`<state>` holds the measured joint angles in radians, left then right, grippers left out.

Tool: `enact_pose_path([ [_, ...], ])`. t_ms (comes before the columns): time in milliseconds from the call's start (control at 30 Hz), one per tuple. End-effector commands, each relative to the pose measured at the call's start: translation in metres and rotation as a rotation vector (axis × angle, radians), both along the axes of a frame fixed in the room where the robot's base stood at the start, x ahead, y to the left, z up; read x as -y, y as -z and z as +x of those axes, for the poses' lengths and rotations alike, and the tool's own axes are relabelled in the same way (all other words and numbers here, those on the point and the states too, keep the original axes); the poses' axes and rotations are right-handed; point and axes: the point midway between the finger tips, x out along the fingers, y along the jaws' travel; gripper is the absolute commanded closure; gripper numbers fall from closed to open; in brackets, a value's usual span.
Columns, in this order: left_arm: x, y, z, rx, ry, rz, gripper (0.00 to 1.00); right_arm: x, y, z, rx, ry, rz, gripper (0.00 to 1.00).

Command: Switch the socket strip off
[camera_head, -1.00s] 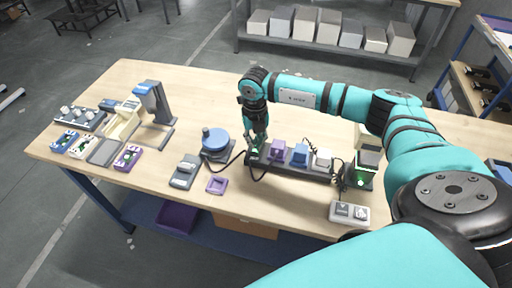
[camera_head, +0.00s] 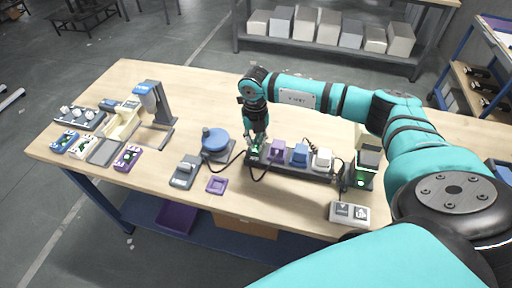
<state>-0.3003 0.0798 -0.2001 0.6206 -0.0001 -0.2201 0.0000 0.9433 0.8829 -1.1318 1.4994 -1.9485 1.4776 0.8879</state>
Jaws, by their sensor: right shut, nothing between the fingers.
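The socket strip (camera_head: 310,172) is a long dark bar on the wooden table, right of the middle. A purple plug (camera_head: 277,150), a blue plug (camera_head: 299,154) and a white plug (camera_head: 322,159) sit in it. Its left end shows a small green part beneath my right gripper. My right gripper (camera_head: 257,146) points down at that left end, shut and empty. Its fingertips are at or just above the strip; contact is too small to tell. The switch is partly hidden by the fingers. My left gripper is not in the view.
A round blue-topped device (camera_head: 215,140) and a grey device (camera_head: 185,171) stand left of the strip. A grey double-switch box (camera_head: 349,213) is near the front edge. Cables run around the strip.

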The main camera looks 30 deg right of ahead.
Motion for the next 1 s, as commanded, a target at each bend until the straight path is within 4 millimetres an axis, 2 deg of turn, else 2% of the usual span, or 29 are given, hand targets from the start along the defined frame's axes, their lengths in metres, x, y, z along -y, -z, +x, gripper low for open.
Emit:
enact_pose_path([
  [1000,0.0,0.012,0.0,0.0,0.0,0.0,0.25,0.0,0.016,0.0,0.0,0.0,0.0,1.0],
])
